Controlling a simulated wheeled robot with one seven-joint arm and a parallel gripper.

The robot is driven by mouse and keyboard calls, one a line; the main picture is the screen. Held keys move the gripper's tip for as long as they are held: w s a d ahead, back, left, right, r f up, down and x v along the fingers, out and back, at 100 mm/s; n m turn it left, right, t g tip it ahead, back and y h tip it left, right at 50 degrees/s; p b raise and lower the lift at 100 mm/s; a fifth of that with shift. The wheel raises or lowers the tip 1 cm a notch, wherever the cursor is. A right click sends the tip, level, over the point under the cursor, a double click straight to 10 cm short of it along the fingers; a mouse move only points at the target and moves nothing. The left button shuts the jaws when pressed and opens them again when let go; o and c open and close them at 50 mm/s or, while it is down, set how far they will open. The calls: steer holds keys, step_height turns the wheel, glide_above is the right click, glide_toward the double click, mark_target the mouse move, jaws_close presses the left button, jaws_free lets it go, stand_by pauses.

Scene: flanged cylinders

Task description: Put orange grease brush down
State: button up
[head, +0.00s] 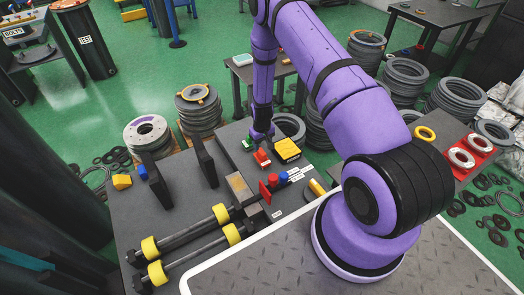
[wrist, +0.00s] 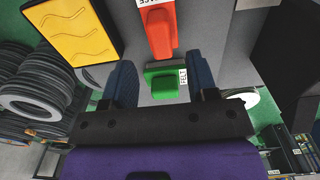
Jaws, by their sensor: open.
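The orange grease brush shows as an orange block (wrist: 160,28) at the top middle of the wrist view, with a white label partly readable beside it. It appears to rest on the dark table (head: 150,205), and in the head view it is the small orange-red piece (head: 262,158) just below my gripper (head: 262,137). In the wrist view my gripper (wrist: 163,78) is open, its two dark fingers wide apart. The orange block lies beyond the fingertips, apart from both. A green block (wrist: 164,84) labelled FELT appears between the fingers; I cannot tell its depth.
A yellow block (wrist: 76,28) lies left of the orange one, shown in the head view as a yellow-and-black box (head: 287,150). Red and blue pieces (head: 272,179) stand nearer. Two dark upright plates (head: 205,160) and yellow-ended rods (head: 190,232) occupy the table's left and front.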

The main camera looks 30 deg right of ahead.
steer(key=shift+r, duration=2.3)
step_height(320, 180, up, 21)
steer(key=t, duration=0.1)
glide_above(262, 151)
steer(key=w+a, duration=0.2)
steer(key=s+a+r+t, duration=0.1)
steer(key=s+r, duration=0.2)
steer(key=r, duration=0.6)
steer(key=s+a+r, duration=0.2)
steer(key=s+r, duration=0.1)
steer(key=r, duration=0.5)
steer(key=s+a+r+t, duration=0.2)
steer(key=s+r, duration=1)
steer(key=r, duration=0.2)
steer(key=s+a+r, duration=0.1)
steer(key=s+r, duration=0.1)
steer(key=s, duration=0.7)
steer(key=s+r+t, duration=0.1)
steer(key=s+r, duration=0.2)
steer(key=s, duration=0.6)
steer(key=shift+a+r, duration=0.15)
steer(key=shift+a, duration=0.25)
steer(key=shift+w, duration=0.1)
